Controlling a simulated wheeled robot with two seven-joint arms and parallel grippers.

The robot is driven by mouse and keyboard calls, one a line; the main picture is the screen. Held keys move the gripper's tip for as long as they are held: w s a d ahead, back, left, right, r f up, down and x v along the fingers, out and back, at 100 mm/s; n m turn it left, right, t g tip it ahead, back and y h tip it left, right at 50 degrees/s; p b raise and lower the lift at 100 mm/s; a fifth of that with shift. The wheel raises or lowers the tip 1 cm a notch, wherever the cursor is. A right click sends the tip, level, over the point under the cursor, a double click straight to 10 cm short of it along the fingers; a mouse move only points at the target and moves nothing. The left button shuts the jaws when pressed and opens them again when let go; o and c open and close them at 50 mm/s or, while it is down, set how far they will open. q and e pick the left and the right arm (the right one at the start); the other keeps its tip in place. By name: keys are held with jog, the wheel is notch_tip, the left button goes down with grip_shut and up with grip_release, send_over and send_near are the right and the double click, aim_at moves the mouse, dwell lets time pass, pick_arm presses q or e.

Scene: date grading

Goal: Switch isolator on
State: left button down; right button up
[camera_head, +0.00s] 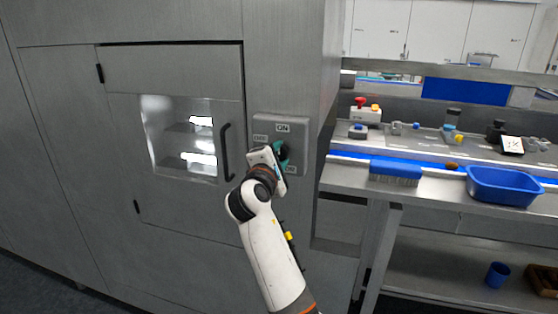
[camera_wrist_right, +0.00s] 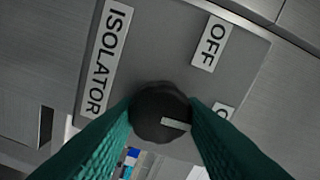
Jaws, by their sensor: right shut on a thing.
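The grey isolator plate (camera_head: 300,130) is on the cabinet front in the head view, with ON at the top and OFF at the left. My right gripper (camera_head: 277,153) is at the plate and hides much of its knob there. In the wrist view, its green fingers (camera_wrist_right: 162,125) are shut on the round black knob (camera_wrist_right: 158,100), one on each side. The knob's pale mark (camera_wrist_right: 175,124) points right, on the side of a partly hidden label (camera_wrist_right: 222,111) starting with O. The OFF label (camera_wrist_right: 210,42) and ISOLATOR label (camera_wrist_right: 109,60) show clearly. My left gripper is out of view.
A cabinet door with a window and a dark handle (camera_head: 227,152) is left of the plate. To the right, a bench carries a blue brush (camera_head: 395,170), a blue tub (camera_head: 503,198) and small items. A blue cup (camera_head: 497,274) stands on the shelf below.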

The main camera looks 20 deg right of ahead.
jog(key=shift+r+m, duration=0.2)
jog(key=shift+m, duration=0.1)
jog(key=o, duration=0.9)
jog(key=shift+c, duration=0.2)
jog(key=shift+o, duration=0.6)
jog(key=shift+w+f, duration=0.25)
jog(key=shift+s, duration=0.1)
